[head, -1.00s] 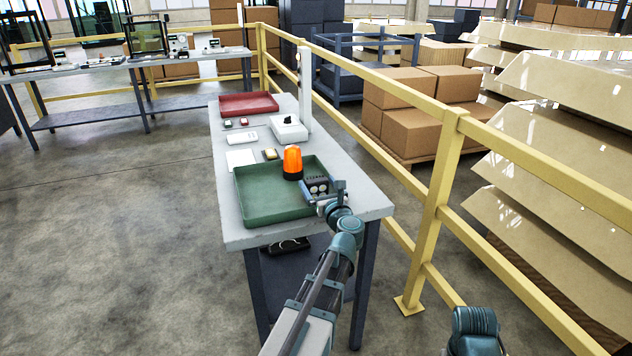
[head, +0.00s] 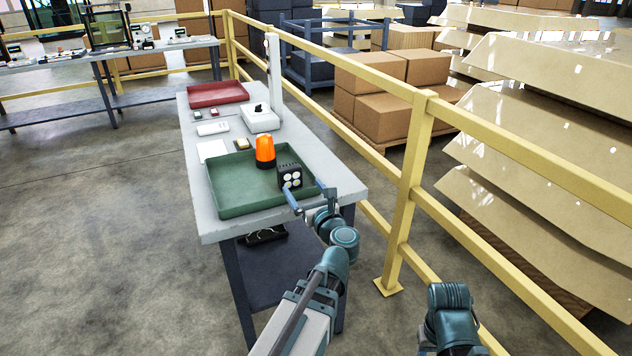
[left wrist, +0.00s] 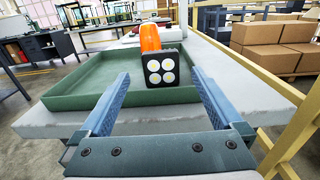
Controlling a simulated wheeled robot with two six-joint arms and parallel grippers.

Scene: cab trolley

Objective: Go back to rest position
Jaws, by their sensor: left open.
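My left gripper (head: 307,196) is open and empty at the near right edge of the green tray (head: 235,208). In the left wrist view its two fingers (left wrist: 158,105) are spread apart, with nothing between their tips. A black box with several round white lights (head: 289,176) stands in the tray, just beyond the fingers; it also shows in the left wrist view (left wrist: 161,69). An orange beacon (head: 265,150) stands in the tray behind the box. My right arm shows only in part at the bottom of the head view, and its gripper is out of sight.
The grey table (head: 345,185) also bears a red tray (head: 217,94), a white device (head: 259,119) and small items. A yellow railing (head: 405,190) runs close along its right side. Cartons (head: 385,120) stand beyond the railing. The floor on the left is clear.

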